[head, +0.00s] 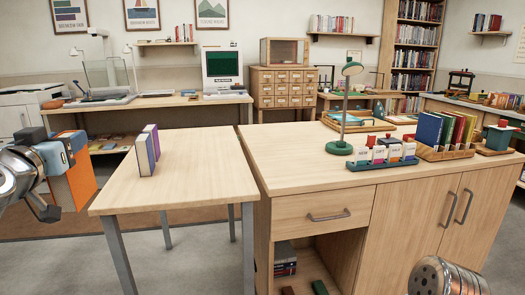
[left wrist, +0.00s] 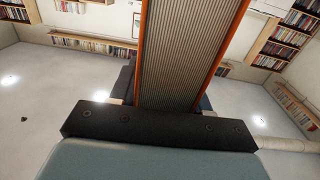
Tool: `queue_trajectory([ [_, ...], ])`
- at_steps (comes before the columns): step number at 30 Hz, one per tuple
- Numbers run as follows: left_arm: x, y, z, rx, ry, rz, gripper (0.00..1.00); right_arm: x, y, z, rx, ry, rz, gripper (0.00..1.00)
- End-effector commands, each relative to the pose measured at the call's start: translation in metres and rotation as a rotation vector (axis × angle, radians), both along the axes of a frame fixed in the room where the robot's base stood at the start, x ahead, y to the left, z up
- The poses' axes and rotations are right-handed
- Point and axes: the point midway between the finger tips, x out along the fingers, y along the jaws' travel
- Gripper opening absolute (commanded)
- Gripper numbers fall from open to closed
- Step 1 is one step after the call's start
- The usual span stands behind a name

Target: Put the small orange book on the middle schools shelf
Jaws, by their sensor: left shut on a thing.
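My left gripper (head: 66,150) is at the left edge of the head view, shut on the orange book (head: 80,190). The book hangs upright in the air, left of the light wooden table and apart from it. In the left wrist view the book (left wrist: 188,55) stands between the fingers, with orange cover edges on both sides of its ribbed page block. Several shelves are in view, but I cannot read any label that marks one as the middle schools shelf. My right gripper is not in view; only a metal part of my right arm shows at the lower right.
Two upright books, purple and grey (head: 148,150), stand on the small table (head: 200,185). A wooden cabinet (head: 300,170) right of it carries a green lamp (head: 343,110), a card tray and a book rack. Wall shelves (head: 165,43) and a tall bookcase (head: 413,50) are behind.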

Motion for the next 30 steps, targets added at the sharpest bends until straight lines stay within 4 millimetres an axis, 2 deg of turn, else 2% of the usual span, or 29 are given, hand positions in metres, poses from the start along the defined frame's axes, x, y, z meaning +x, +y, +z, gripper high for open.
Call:
queue_trajectory([
  [8,0.028,0.001,-0.035,-0.001,0.002,0.021,0.0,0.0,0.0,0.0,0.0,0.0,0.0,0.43],
  [17,0.067,-0.001,-0.093,0.001,0.005,0.049,0.0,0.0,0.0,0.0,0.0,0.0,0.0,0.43],
  [23,0.095,-0.011,-0.145,-0.001,0.007,0.053,0.0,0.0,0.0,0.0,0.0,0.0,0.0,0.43],
  [26,0.109,-0.022,-0.178,-0.003,0.007,0.046,0.0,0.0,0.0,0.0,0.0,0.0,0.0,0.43],
  [29,0.124,-0.041,-0.221,-0.006,0.011,0.024,0.0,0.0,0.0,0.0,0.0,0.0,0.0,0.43],
  [30,0.13,-0.052,-0.241,-0.006,0.012,0.01,0.0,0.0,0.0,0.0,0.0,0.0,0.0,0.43],
])
